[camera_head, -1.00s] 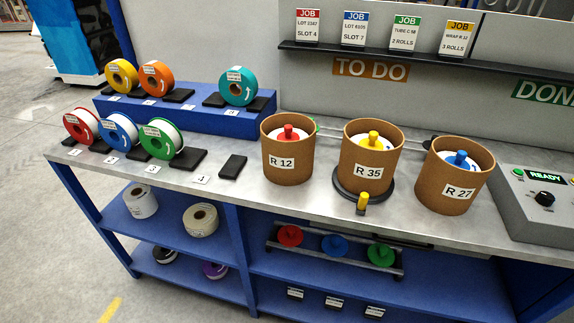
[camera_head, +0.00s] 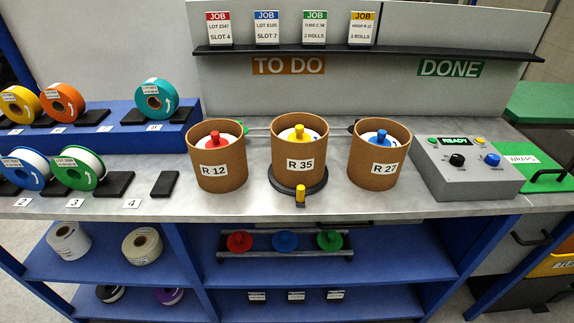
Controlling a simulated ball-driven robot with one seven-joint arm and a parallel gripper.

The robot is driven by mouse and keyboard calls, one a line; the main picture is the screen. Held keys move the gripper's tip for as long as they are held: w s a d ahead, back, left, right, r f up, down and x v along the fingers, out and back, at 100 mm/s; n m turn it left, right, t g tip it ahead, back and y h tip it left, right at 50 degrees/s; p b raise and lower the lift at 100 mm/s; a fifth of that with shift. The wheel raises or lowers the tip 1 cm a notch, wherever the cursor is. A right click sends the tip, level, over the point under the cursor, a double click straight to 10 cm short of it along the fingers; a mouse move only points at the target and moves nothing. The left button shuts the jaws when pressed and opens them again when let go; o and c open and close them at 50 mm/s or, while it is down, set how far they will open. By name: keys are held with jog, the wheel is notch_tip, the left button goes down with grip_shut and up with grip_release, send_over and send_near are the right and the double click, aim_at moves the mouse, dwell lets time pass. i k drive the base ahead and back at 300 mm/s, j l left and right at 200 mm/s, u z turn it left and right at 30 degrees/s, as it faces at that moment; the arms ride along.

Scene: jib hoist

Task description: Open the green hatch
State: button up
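A green panel (camera_head: 508,160) that looks like the hatch lies on the bench top at the right, just right of the grey control box. It carries a white label that seems to read "WRAPS" and a black bar handle (camera_head: 549,174) near its front. My gripper is not in view.
The grey control box (camera_head: 465,183) with a "READY" display stands left of the panel. Three brown tubs, R 12 (camera_head: 218,174), R 35 (camera_head: 300,166) and R 27 (camera_head: 382,172), stand mid-bench. A larger green-topped block (camera_head: 542,108) stands behind the panel at the right.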

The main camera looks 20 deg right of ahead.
aim_at(530, 159)
jog(key=z, duration=1.35)
